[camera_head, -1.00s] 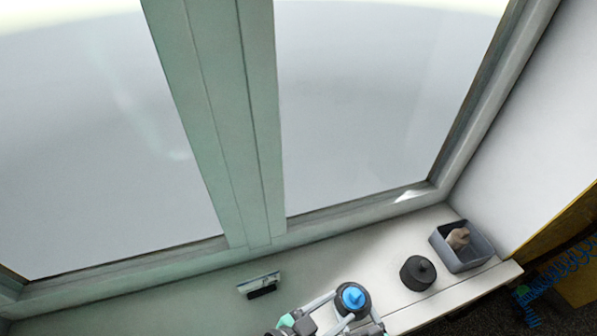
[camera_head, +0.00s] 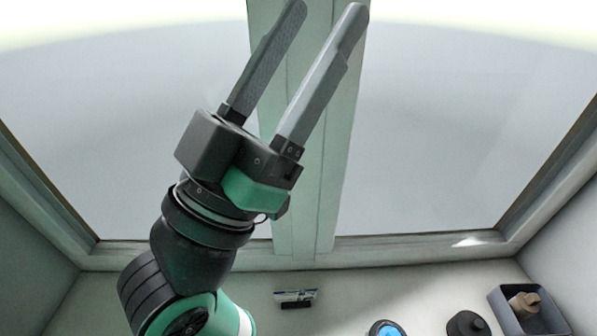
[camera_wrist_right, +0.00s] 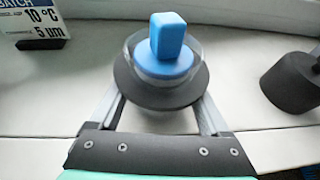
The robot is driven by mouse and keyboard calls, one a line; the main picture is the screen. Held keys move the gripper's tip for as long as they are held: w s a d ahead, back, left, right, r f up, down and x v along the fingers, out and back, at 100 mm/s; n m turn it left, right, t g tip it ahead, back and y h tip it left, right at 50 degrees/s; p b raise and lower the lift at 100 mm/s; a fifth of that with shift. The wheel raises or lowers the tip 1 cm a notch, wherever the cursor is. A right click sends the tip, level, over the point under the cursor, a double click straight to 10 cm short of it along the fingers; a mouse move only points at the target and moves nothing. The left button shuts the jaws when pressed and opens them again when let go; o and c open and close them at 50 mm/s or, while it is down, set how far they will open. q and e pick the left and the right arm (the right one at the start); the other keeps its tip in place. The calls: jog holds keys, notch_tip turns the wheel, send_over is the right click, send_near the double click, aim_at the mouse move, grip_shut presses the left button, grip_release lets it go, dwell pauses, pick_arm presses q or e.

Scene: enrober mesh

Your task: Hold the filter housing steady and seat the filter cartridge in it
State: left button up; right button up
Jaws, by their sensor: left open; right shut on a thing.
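In the right wrist view, the filter housing (camera_wrist_right: 158,99) is a dark round body with a clear rim, standing upright on the sill. A blue piece with a square grip, which looks like the filter cartridge (camera_wrist_right: 168,38), stands inside the clear rim. How deep it sits I cannot tell. My right gripper (camera_wrist_right: 158,108) is shut on the housing, one finger on each side. In the head view only the tops of the housing (camera_head: 373,331) and the blue cartridge (camera_head: 388,331) show at the bottom edge. My left gripper (camera_head: 327,10) is open, empty and raised before the window, far from the housing.
A black knobbed lid-like part (camera_head: 466,325) stands right of the housing. Beyond it a grey bin (camera_head: 499,304) holds a tan object (camera_head: 524,303). A small label card (camera_head: 295,296) stands on the sill to the left. The window frame rises behind the sill.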

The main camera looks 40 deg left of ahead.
pick_arm(q)
jog(key=shift+s+a+r, duration=0.15)
jog(key=shift+s+r, duration=0.25)
jog(key=shift+r, duration=0.05)
pick_arm(e)
jog(key=o, duration=1.2)
jog(key=shift+o, duration=0.2)
